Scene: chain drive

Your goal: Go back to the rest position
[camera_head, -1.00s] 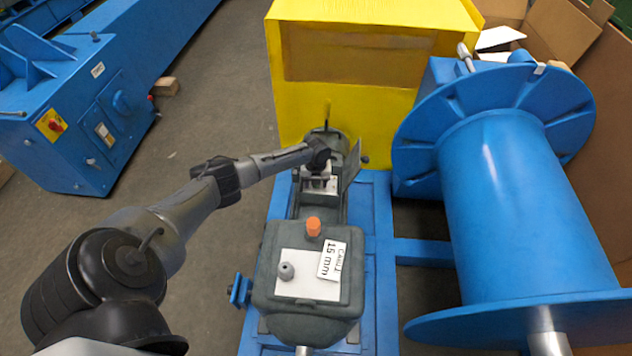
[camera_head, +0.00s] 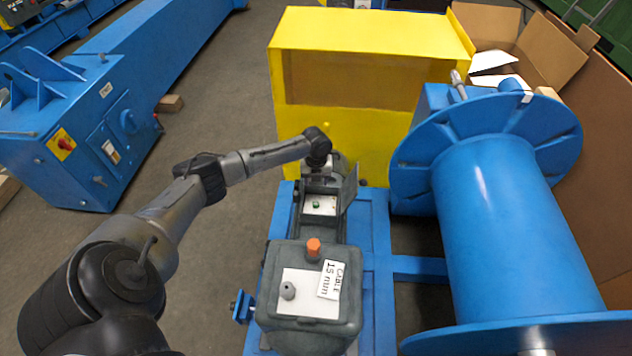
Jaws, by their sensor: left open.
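My left arm comes in from the lower left and reaches over the grey machine. My left gripper (camera_head: 318,165) points down above the far part of the machine, in front of the yellow housing, and is open; its fingers are small and partly hidden by the wrist, and I see nothing held in it. Below and nearer than the gripper, a green button (camera_head: 316,205) shows on a white plate in the open recess of the grey machine (camera_head: 265,318). The raised lid (camera_head: 350,188) stands at the right of the recess. My right gripper is not in view.
An orange knob (camera_head: 313,247) and a "CABLE 15 mm" label (camera_head: 330,280) are on the machine's near box. The yellow housing (camera_head: 372,60) stands behind. A big blue reel (camera_head: 505,215) is on the right. A blue machine (camera_head: 95,130) stands at the left, with bare floor between.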

